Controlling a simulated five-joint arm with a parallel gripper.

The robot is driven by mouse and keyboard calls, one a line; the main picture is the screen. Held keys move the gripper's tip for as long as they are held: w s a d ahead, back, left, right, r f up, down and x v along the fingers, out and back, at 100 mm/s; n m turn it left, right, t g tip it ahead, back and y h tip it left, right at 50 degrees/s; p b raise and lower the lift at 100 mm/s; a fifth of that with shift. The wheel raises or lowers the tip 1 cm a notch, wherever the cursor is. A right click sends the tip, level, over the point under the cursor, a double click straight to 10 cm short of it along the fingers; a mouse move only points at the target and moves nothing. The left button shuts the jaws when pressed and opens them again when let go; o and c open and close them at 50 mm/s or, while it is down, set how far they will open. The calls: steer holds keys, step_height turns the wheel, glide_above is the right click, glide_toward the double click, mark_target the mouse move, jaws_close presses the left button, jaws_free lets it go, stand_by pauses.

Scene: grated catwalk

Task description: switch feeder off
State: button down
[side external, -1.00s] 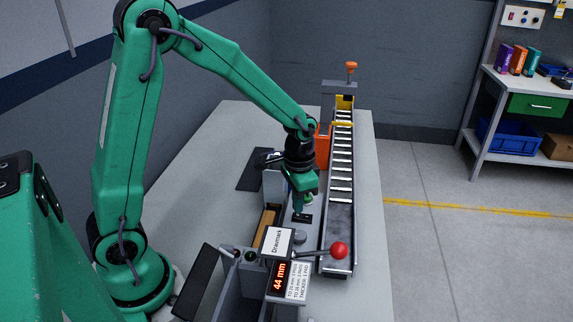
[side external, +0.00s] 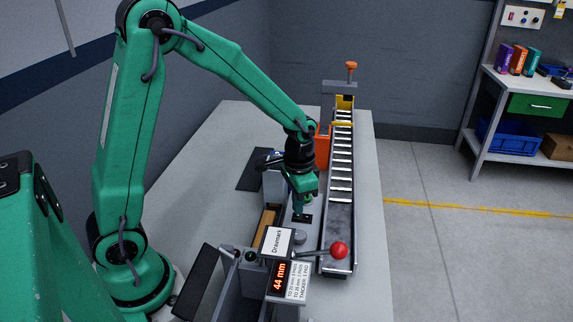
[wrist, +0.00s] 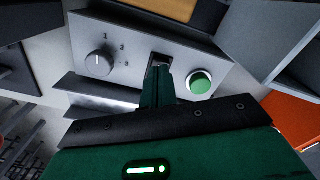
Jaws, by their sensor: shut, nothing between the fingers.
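The feeder's grey control panel (wrist: 130,42) fills the upper part of the wrist view. A dark switch (wrist: 162,60) sits in its middle, partly covered by my gripper; the switch plate (side external: 303,219) also shows in the side view. My gripper (wrist: 159,75) is shut and empty, pointing down, its fingertips at the near edge of the switch. I cannot tell whether they touch it or which way the switch is tipped. A round grey knob (wrist: 99,64) marked 1, 2, 3 is to the left, and a green button (wrist: 201,83) is to the right.
In the side view, a roller track (side external: 342,165) runs along the right of the table (side external: 205,180). In front are a red-ball lever (side external: 339,250) and a display (side external: 280,278) reading 44 mm. An orange part (side external: 322,148) stands behind my gripper.

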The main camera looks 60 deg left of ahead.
steer(key=shift+f, duration=0.7)
stand_by(0.7)
steer(key=shift+r, duration=3.5)
steer(key=s+r+n+t, duration=0.3)
steer(key=s+r+t, duration=0.2)
steer(key=s+r, duration=0.7)
steer(key=s, duration=0.3)
steer(key=shift+s+t, duration=0.3)
steer(key=shift+s, duration=0.05)
